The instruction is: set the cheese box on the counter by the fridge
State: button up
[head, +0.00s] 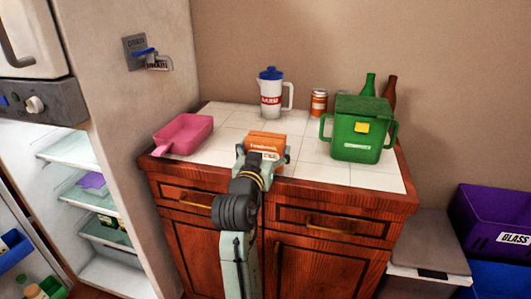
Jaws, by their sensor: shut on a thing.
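An orange box with pale lettering, likely the cheese box (268,144), is at the front middle of the counter, at the end of my arm. My gripper (265,157) is shut on it, with a finger showing at either side. The lower part of the box is hidden by my gripper, so I cannot tell whether it touches the tiles. The counter (226,143) has a white tiled top and dark red wood doors and drawers. The fridge (95,165) stands to its left, open, with lit shelves.
A pink dustpan-like scoop (184,134) lies at the counter's left. A white jug with a blue lid (270,98), an orange can (319,102) and two bottles (367,85) stand at the back. A green bin (357,135) stands at right. Tiles around the box are clear.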

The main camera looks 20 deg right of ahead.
jog(key=shift+f, duration=0.9)
jog(key=shift+f, duration=0.15)
jog(key=o, duration=1.2)
jog(key=shift+o, duration=0.2)
jog(key=shift+s+a, duration=0.1)
jog(key=v, duration=1.1)
jog(key=shift+s+a, duration=0.25)
jog(key=shift+s, duration=0.05)
